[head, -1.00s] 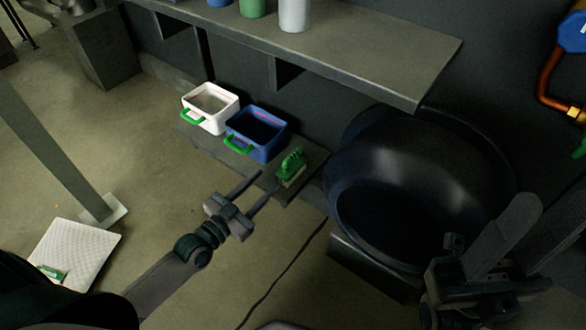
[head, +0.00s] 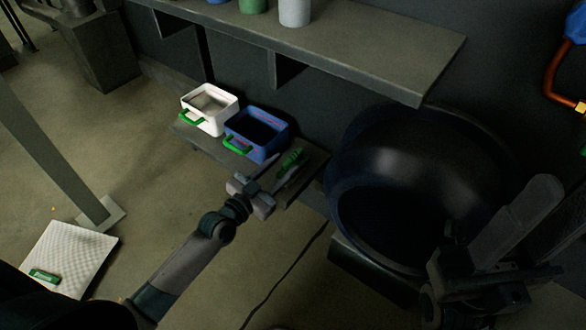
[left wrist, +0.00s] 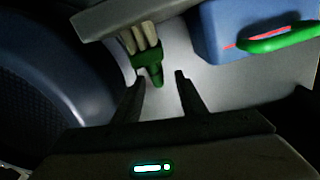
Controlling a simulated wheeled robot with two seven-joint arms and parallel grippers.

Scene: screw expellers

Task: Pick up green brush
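The green brush (head: 292,158) with pale bristles sits on the low grey shelf, right of the blue bucket. My left gripper (head: 286,163) is open and empty, its fingers reaching to the brush and partly hiding it in the head view. In the left wrist view, the brush (left wrist: 150,62) lies just beyond the tips of my left gripper (left wrist: 160,77), nearer the left finger; contact cannot be told. My right gripper (head: 485,280) is at the lower right, far from the brush; its fingers are too dark to read.
A white bucket (head: 209,108) and a blue bucket (head: 256,134) with green handles stand left of the brush. A large dark round drum (head: 350,185) stands close on the right. A grey shelf (head: 350,58) overhangs behind. Open floor lies in front.

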